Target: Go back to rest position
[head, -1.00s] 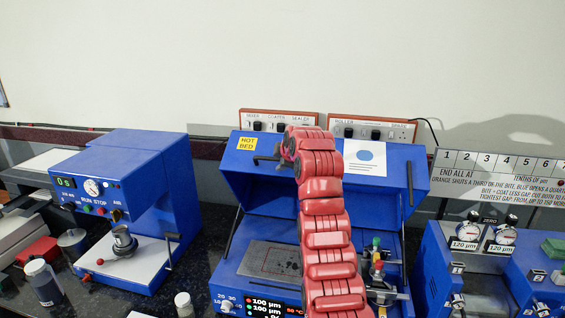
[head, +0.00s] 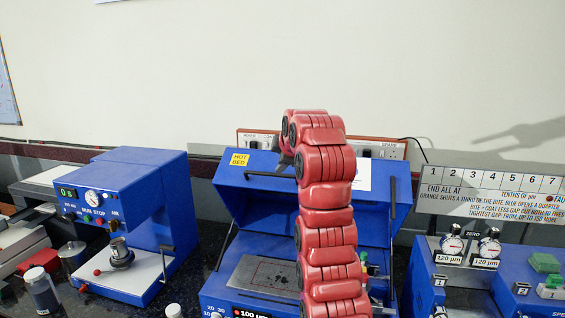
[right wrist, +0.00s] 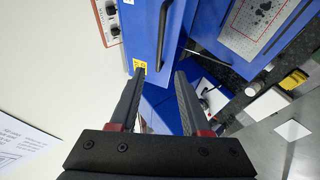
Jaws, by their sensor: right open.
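My red right arm rises up the middle of the head view, in front of the blue hot-bed machine (head: 240,215). My right gripper mostly hides behind the arm's top links in the head view; a dark tip shows near the lid's handle (head: 268,175). In the right wrist view my right gripper (right wrist: 160,72) is open, with two dark fingers apart and nothing between them. The hot-bed machine's blue lid (right wrist: 178,45) with its black handle lies just beyond the fingers; I cannot tell whether they touch it. My left gripper is not in view.
Blue gauge units (head: 460,262) stand at right under a numbered sign (head: 490,190).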

